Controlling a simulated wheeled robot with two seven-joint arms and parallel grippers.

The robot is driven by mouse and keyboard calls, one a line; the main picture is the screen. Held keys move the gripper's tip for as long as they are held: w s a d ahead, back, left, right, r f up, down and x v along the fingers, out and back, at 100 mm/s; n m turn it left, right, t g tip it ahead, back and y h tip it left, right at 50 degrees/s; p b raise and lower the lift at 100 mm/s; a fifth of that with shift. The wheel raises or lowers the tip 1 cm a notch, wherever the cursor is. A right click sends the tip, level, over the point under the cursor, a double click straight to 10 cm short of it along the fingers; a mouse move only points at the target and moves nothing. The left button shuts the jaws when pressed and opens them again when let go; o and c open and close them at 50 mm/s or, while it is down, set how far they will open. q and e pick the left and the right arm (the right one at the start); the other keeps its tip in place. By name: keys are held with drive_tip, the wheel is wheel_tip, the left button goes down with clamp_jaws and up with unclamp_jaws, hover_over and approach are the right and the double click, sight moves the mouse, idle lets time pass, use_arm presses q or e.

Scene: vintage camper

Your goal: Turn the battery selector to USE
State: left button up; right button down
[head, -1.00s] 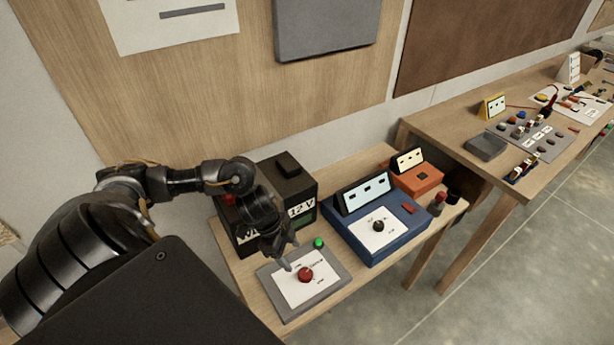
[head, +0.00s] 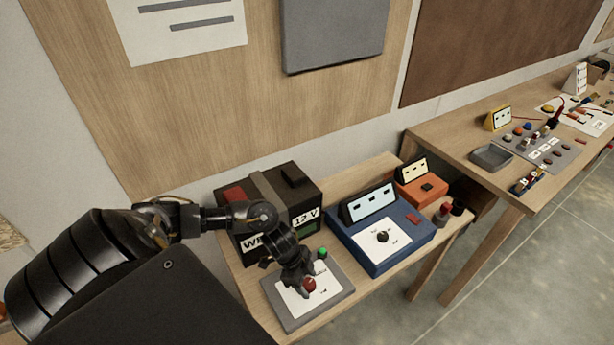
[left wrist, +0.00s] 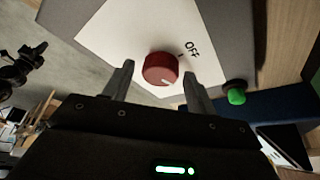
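The battery selector is a red round knob (head: 310,284) on a white label plate on a grey panel (head: 290,318) at the front of the small table. In the left wrist view the red knob (left wrist: 160,69) has a white pointer mark, and the word OFF is printed beside it. My left gripper (head: 304,287) is over the panel at the knob. In the left wrist view its two fingers (left wrist: 158,78) are apart on either side of the knob, with gaps between. Other label words are hidden or too small to read.
A green button (head: 322,253) sits on the panel's far corner. A black 12 V battery box (head: 262,205) stands just behind. A blue unit (head: 400,243) with a dial is to the right, with an orange unit (head: 425,190) beyond. A longer bench (head: 450,135) stands farther right.

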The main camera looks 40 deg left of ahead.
use_arm(q)
drive_tip(key=c, duration=0.8)
use_arm(e)
drive_tip(key=shift+a, duration=0.3)
use_arm(q)
drive_tip(key=m, duration=0.1)
drive_tip(key=m+g+b, duration=0.1)
drive_tip(key=m, duration=0.2)
drive_tip(key=shift+w+m+g, duration=0.25)
drive_tip(key=shift+m+g, duration=0.15)
drive_tip(key=m+g+b, duration=0.1)
drive_tip(key=m, duration=0.1)
drive_tip(key=m+b, duration=0.1)
drive_tip(key=m, duration=0.1)
drive_tip(key=shift+w+f+m+g+b, duration=0.1)
drive_tip(key=shift+m+g+b, duration=0.2)
drive_tip(key=shift+g, duration=0.1)
drive_tip(key=shift+m+g+b, duration=0.3)
drive_tip(key=shift+m+g, duration=0.1)
drive_tip(key=shift+m, duration=0.8)
drive_tip(key=shift+m+g+y, duration=0.3)
drive_tip(key=shift+m+y, duration=0.1)
drive_tip(key=shift+m, duration=0.6)
use_arm(e)
drive_tip(key=shift+f, duration=2.2)
drive_tip(key=shift+d, duration=0.1)
use_arm(q)
drive_tip(key=o, duration=0.9)
use_arm(e)
drive_tip(key=shift+d, duration=0.15)
